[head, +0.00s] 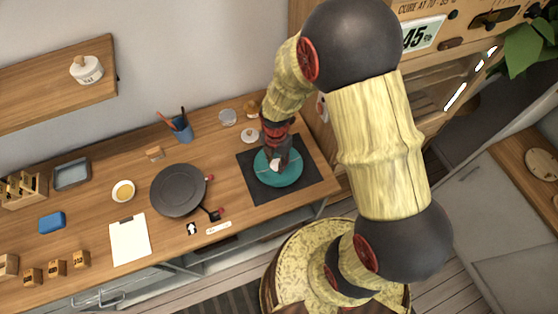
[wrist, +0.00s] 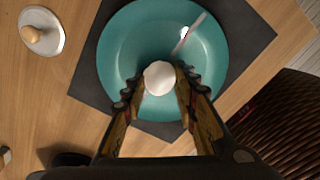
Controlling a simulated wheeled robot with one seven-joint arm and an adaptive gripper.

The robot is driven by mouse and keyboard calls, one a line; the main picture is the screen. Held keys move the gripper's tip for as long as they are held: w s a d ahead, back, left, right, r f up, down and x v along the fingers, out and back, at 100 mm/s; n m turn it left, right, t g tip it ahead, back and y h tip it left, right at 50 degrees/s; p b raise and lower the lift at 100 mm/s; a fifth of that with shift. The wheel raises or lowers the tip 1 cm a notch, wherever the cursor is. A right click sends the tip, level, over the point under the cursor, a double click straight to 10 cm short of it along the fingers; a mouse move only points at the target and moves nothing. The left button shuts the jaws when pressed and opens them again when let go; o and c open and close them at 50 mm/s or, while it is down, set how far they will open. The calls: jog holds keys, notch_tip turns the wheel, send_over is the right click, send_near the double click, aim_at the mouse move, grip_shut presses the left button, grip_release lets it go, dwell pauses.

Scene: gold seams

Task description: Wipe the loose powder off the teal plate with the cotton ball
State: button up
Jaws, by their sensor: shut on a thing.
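The teal plate (head: 284,175) lies on a dark square mat (head: 306,189) at the right end of the wooden counter. It also fills the upper middle of the wrist view (wrist: 120,45). My gripper (wrist: 160,88) is shut on the white cotton ball (wrist: 159,77) and holds it over the near part of the plate. I cannot tell whether the ball touches the plate. In the wrist view a pale streak (wrist: 188,34) crosses the plate's upper right, with a bright white spot at its middle. I cannot make out separate powder grains. My gripper partly hides the plate in the head view.
A white lid with a wooden knob (wrist: 40,31) lies left of the mat. A dark round pan (head: 178,190), a blue pen cup (head: 181,129) and a white sheet (head: 130,239) are further left. An orange-fronted cabinet (head: 410,60) stands right of the counter.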

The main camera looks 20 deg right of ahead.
jog(key=shift+w+a, duration=0.25)
jog(key=shift+a, duration=0.25)
jog(key=shift+s+a, duration=0.45)
jog(key=shift+a, duration=0.3)
jog(key=shift+r+p, duration=0.7)
jog(key=shift+r, duration=0.05)
jog(key=shift+r+p, duration=1.75)
jog(key=shift+r, duration=0.6)
jog(key=shift+f, duration=0.1)
